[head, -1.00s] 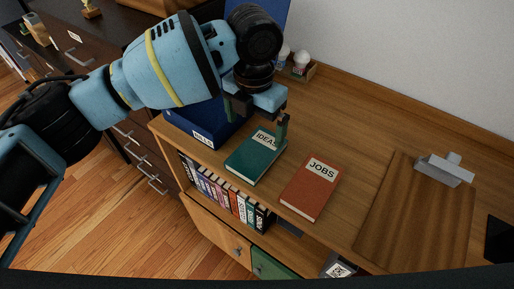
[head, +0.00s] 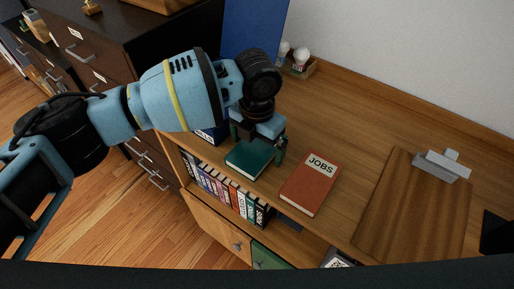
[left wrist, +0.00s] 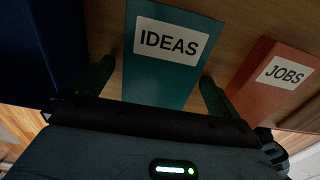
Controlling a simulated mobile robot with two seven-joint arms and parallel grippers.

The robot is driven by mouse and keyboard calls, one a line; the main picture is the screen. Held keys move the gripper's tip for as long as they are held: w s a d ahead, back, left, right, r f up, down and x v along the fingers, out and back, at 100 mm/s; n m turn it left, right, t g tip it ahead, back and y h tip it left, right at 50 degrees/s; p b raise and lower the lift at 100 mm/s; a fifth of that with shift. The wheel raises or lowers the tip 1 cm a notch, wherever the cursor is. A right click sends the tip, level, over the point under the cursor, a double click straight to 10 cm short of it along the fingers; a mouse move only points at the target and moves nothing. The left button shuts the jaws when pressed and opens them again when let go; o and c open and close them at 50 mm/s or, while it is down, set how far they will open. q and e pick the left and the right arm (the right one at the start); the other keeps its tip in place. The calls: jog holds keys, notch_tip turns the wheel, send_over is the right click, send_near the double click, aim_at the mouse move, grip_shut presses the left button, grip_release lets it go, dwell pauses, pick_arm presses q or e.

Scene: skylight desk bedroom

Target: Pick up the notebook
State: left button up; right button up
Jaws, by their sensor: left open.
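A teal notebook labelled IDEAS (head: 250,160) lies flat on the wooden desk; it also shows in the left wrist view (left wrist: 160,73). A red-brown notebook labelled JOBS (head: 311,186) lies to its right, apart from it, and shows at the right of the left wrist view (left wrist: 270,80). My left gripper (head: 258,150) is over the teal notebook and hides its far part and label in the head view. Its fingers (left wrist: 155,88) are open, one on each side of the teal notebook in the left wrist view. I cannot tell whether they touch it. My right gripper is not in view.
A blue box file (head: 212,134) stands close to the left of the teal notebook. A clipboard (head: 415,205) lies on the right. Small white-topped items (head: 299,62) stand at the back. Books (head: 225,188) fill a shelf below the desk's edge.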

aim_at(257, 146)
pick_arm(q)
jog(key=c, duration=1.1)
jog(key=shift+r, duration=0.1)
jog(key=shift+r, duration=0.45)
notch_tip(257, 146, up, 2)
jog(key=shift+r, duration=0.15)
jog(key=s+a, duration=0.3)
jog(key=s, duration=0.1)
jog(key=s+a+r, duration=0.1)
jog(key=s+a, duration=0.6)
jog(key=s, duration=0.1)
jog(key=shift+a+r, duration=0.3)
jog(key=shift+r, duration=0.05)
